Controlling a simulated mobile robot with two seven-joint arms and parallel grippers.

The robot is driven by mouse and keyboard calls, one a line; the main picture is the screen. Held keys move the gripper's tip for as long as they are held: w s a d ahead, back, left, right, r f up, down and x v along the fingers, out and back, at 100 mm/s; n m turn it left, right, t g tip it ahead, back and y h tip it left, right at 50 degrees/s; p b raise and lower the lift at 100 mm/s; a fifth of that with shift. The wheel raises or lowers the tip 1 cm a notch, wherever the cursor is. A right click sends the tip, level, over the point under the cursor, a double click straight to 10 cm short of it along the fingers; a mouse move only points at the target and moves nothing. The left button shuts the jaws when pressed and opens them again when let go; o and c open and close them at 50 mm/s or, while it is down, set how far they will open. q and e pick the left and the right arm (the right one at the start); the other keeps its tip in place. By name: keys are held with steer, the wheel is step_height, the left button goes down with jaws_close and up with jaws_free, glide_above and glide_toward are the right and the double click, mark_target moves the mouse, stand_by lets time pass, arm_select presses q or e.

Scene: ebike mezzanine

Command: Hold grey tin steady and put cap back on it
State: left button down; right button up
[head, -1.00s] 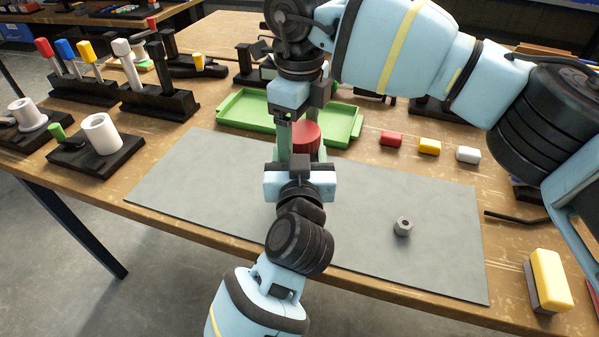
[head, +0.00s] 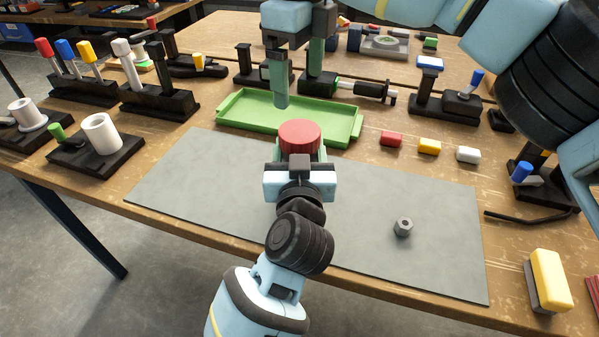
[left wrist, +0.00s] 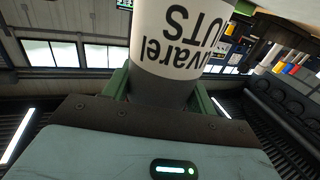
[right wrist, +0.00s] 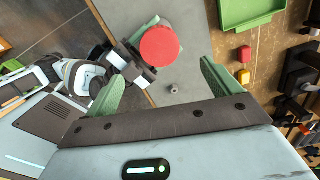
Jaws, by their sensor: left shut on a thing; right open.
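The red cap (head: 300,135) sits over the tin held by my left gripper (head: 297,155); it also shows from above in the right wrist view (right wrist: 160,45). The tin is hidden under the cap in the head view. In the left wrist view the grey tin (left wrist: 158,94) has a white label with dark letters, and my left gripper is shut on it. Whether the cap is fully seated I cannot tell. My right gripper (head: 297,80) is open and empty, above and behind the cap, apart from it; its spread fingers show in the right wrist view (right wrist: 162,82).
A green tray (head: 345,128) lies behind the grey mat (head: 210,185). A grey hex nut (head: 403,227) lies on the mat. Red (head: 391,138), yellow (head: 429,146) and white (head: 468,154) blocks lie to the right. Tool holders line the back and left. The mat is mostly clear.

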steer(key=shift+r, duration=0.9)
arm_select(q)
steer(key=shift+c, duration=2)
jaws_free()
steer(key=s, duration=0.7)
steer(key=shift+s+p, duration=0.35)
steer(key=shift+s, duration=0.05)
arm_select(e)
steer(key=shift+s+r, duration=0.15)
steer(key=shift+r, duration=0.7)
